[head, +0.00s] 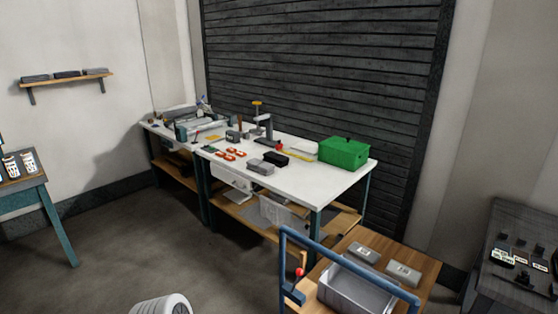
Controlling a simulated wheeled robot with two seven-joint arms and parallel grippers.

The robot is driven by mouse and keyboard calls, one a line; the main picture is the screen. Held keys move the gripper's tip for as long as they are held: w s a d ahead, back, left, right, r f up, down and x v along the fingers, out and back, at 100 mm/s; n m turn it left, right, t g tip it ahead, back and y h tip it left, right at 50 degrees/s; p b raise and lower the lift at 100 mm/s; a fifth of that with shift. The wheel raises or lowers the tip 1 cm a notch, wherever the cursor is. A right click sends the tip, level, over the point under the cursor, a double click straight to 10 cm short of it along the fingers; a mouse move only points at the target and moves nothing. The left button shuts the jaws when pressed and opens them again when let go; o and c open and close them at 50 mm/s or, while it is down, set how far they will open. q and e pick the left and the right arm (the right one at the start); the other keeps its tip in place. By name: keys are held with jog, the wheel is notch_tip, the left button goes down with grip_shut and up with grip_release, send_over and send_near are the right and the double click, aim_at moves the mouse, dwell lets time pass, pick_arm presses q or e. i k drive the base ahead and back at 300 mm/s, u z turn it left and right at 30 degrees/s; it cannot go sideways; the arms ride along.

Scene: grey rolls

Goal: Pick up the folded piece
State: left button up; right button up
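I cannot pick out a folded piece with certainty. A pale flat sheet-like thing (237,197) lies on the lower shelf under the white workbench (315,183), too small to tell if it is folded. Several grey, flattish bundles (66,74) lie on a wooden wall shelf at the upper left, and I cannot tell if they are rolled or folded. On the bench are a grey block (260,167) and a black block (276,158). Neither of my grippers is in view.
A green box (343,153) stands at the bench's right end. A wooden cart (415,255) with a blue handle (345,264) and grey bin (355,290) stands in front right. A dark table (515,270) is far right. The left-centre floor (120,245) is clear.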

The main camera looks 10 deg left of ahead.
aim_at(280, 162)
jog(key=u, duration=1.55)
jog(key=i, duration=5.3)
jog(key=z, duration=3.75)
